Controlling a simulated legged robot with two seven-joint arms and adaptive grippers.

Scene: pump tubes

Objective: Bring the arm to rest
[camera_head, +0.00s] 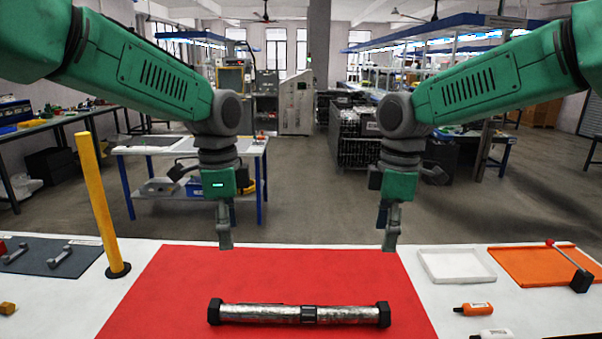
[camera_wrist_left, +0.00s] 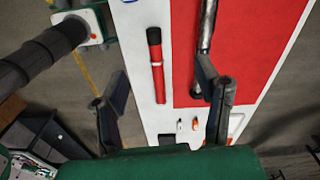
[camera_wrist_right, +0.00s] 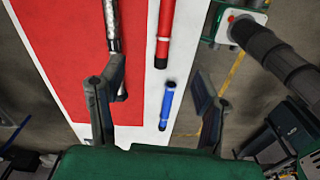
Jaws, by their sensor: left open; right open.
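A silver pump tube (camera_head: 262,314) with black end caps and a dark collar at its middle lies flat across the red mat (camera_head: 180,270). Part of it shows in the left wrist view (camera_wrist_left: 207,25) and the right wrist view (camera_wrist_right: 113,25). My left gripper (camera_head: 225,242) hangs pointing down above the mat's back left part, open and empty. My right gripper (camera_head: 390,242) hangs likewise above the back right part, open and empty. In the wrist views the fingers stand apart with nothing between them. Both grippers are clear of the tube.
A yellow post (camera_head: 96,200) stands left of the mat. A white tray (camera_head: 428,270) and orange tray (camera_head: 515,278) sit at right, near an orange bottle (camera_head: 474,309) and white bottle (camera_head: 492,335). The right wrist view shows red (camera_wrist_right: 164,30) and blue (camera_wrist_right: 167,105) tubes.

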